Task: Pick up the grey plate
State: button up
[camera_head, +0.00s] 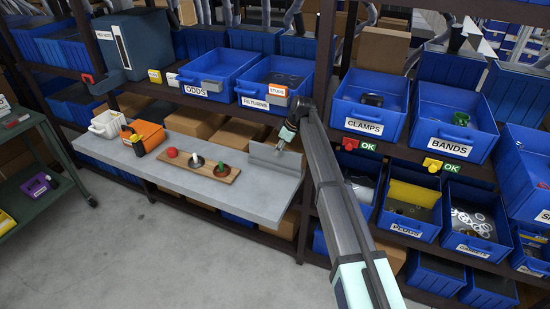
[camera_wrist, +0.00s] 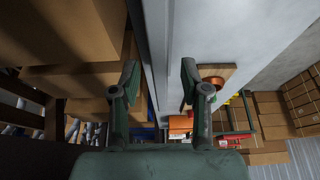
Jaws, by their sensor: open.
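The grey plate (camera_head: 262,155) stands on edge at the right end of the grey bench shelf (camera_head: 225,190), by its back edge. My gripper (camera_head: 283,143) is above and at the plate, coming from the right. In the wrist view, my gripper (camera_wrist: 158,82) is open, with one finger on either side of a long grey edge that looks like the plate (camera_wrist: 156,45). I cannot tell whether either finger touches it.
Left of the plate, a wooden board (camera_head: 200,168) carries a red knob and other small parts. An orange box (camera_head: 148,135) and a white bin (camera_head: 107,124) stand farther left. Cardboard boxes (camera_head: 240,134) are behind the bench. Blue bins (camera_head: 370,107) fill the right shelves.

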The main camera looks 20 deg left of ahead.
aim_at(275, 158)
jog(key=p+x, duration=0.1)
jog(key=x, duration=0.4)
jog(key=shift+a+f, duration=0.15)
jog(key=shift+f, duration=0.25)
jog(key=shift+c, duration=0.4)
grip_shut()
